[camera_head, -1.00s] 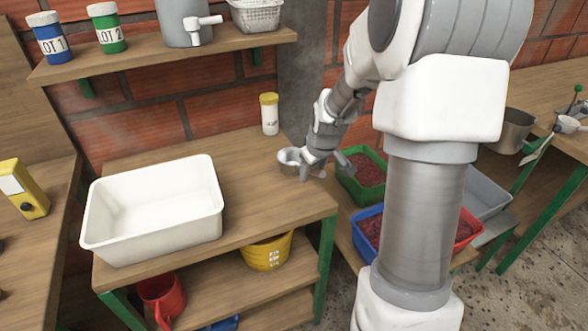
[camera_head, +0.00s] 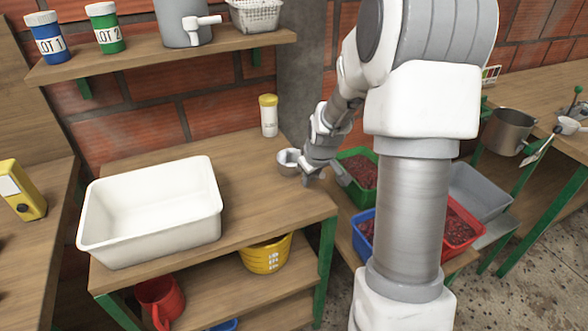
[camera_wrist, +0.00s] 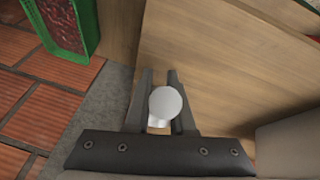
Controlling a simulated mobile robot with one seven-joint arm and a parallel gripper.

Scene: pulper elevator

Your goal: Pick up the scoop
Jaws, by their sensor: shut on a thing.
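The scoop is a small grey metal cup (camera_head: 288,161) at the back right corner of the wooden table in the head view. My gripper (camera_head: 314,176) is right beside it, pointing down at the table's right edge. In the wrist view my two dark fingers (camera_wrist: 159,80) stand on either side of a pale round piece (camera_wrist: 166,102), which looks like part of the scoop. The gripper is shut on it. The scoop's handle is hidden behind the fingers in the head view. I cannot tell whether the scoop touches the table.
A white tub (camera_head: 152,212) fills the table's left half. A yellow-lidded jar (camera_head: 269,116) stands near the back wall. Green (camera_head: 357,165) and red (camera_head: 461,228) crates of red fruit sit lower right. A shelf (camera_head: 160,55) hangs above. The tabletop between tub and scoop is clear.

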